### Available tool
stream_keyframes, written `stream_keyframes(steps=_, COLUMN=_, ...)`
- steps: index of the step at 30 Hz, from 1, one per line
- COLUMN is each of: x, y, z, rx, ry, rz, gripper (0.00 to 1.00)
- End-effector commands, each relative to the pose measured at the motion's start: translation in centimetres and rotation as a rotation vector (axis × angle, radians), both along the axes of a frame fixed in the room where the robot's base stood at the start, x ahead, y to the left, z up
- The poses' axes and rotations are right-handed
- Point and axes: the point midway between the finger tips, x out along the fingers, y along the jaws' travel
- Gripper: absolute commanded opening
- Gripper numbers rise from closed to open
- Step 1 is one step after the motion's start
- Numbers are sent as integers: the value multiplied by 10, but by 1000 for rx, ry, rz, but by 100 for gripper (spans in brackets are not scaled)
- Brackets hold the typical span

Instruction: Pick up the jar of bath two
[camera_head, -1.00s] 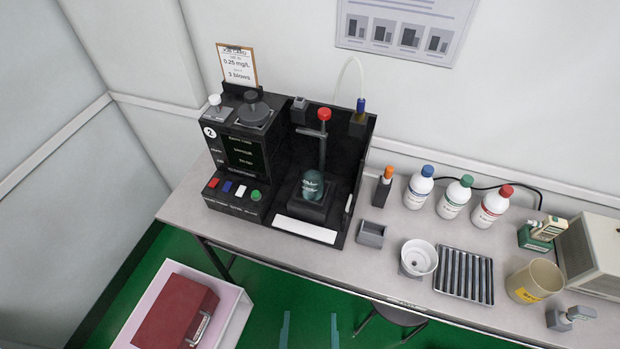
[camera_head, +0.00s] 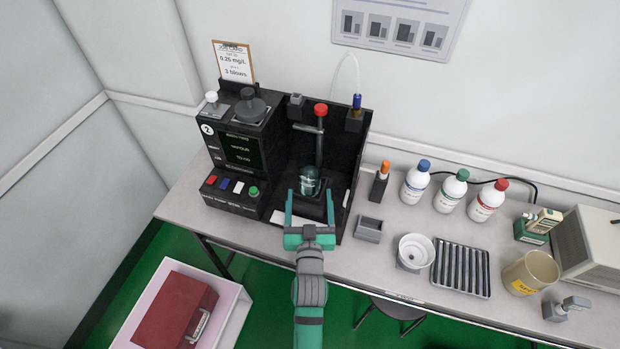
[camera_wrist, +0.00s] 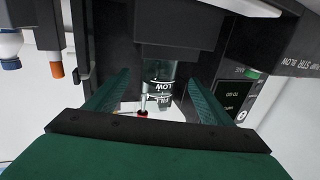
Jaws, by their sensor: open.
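The jar (camera_head: 309,181), a clear glass with dark greenish contents and white lettering, stands upright in the black bath unit marked 2 (camera_head: 268,150), below a stirrer post with a red knob (camera_head: 320,109). My gripper (camera_head: 310,198) is open at the front of this bay, its two green fingers pointing inward. In the wrist view the jar (camera_wrist: 160,84) appears centred between the spread fingers (camera_wrist: 160,88). No contact with the jar is visible. The fingers partly cover the white strip at the bay's front.
The bay's dark side walls stand close to the fingers. To the right on the bench are a small grey holder (camera_head: 368,229), a white funnel cup (camera_head: 416,251), a ribbed rack (camera_head: 461,268), several capped bottles and a beige tub (camera_head: 530,273). A red case (camera_head: 176,312) lies below left.

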Motion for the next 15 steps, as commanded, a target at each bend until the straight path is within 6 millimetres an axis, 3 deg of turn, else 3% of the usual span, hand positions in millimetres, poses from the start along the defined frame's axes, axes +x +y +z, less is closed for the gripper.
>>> stream_keyframes(steps=15, x=58, y=-1, z=2, rx=-1, ry=-2, rz=0, gripper=75)
